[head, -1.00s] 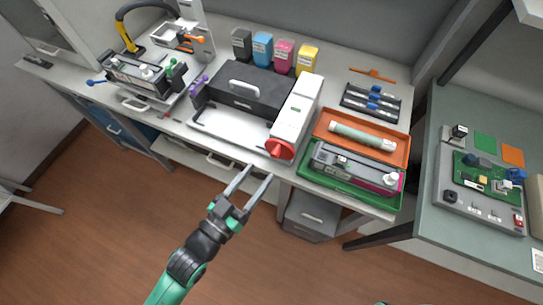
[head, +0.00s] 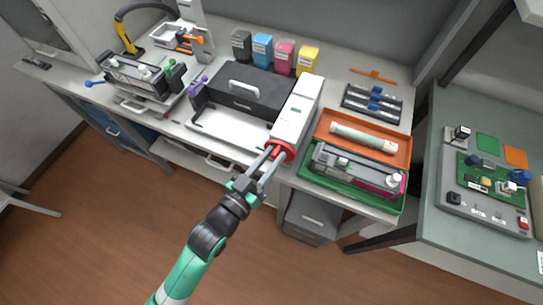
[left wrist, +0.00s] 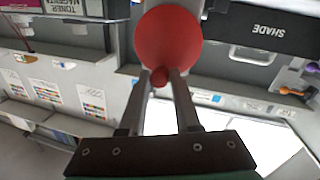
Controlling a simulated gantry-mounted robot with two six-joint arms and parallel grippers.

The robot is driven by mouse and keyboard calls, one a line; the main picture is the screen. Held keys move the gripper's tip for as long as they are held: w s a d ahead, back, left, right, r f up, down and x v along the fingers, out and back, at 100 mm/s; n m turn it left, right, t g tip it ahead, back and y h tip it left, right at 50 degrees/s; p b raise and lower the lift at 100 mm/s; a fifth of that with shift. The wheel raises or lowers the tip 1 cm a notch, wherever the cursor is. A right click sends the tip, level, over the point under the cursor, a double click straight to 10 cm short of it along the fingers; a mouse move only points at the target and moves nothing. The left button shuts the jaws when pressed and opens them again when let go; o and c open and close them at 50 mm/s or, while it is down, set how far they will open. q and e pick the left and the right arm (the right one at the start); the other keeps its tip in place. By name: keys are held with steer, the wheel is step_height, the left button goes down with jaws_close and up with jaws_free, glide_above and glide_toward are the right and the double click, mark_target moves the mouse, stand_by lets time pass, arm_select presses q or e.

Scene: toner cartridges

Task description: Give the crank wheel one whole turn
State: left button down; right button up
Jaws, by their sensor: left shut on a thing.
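The crank wheel (head: 286,145) is a red disc on the front end of a white box-shaped unit (head: 298,108) at the bench's front edge. In the left wrist view the red wheel (left wrist: 168,36) faces my camera, with a small red knob (left wrist: 160,78) sticking out at its near rim. My left gripper (head: 274,153) reaches up to the wheel from the front. Its fingertips lie on either side of the knob and are shut on it. They partly cover the wheel in the head view. My right gripper is not in view.
A green tray (head: 312,182) and an orange tray (head: 398,154) stand just right of the wheel. A black printer (head: 250,92) with a white open tray is to its left. Several toner bottles (head: 262,50) stand behind. The space in front of the bench is clear.

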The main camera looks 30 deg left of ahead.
mark_target(287, 161)
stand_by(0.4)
